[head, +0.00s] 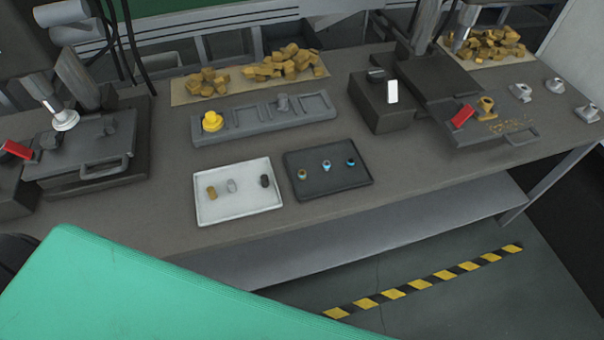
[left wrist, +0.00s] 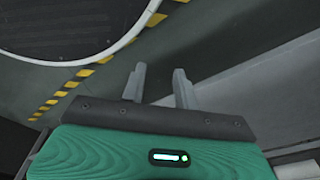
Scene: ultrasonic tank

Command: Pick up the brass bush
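A small brass-coloured bush (head: 212,192) stands at the left in the white tray (head: 240,216) on the bench, in the head view. Beside it in the same tray are a pale silver piece (head: 232,185) and a dark piece (head: 264,181). No gripper is near the tray. My left gripper (left wrist: 159,75) shows in the left wrist view with its two fingers apart and nothing between them, over the floor beside the bench. My right gripper is not seen in either view.
A dark tray (head: 348,183) with several small ringed parts is right of the white tray. Behind them is a grey slotted holder (head: 270,115) with a yellow piece (head: 212,121). Lidded machines stand at both sides, and a dark box (head: 382,103) stands mid-bench. Bench front is clear.

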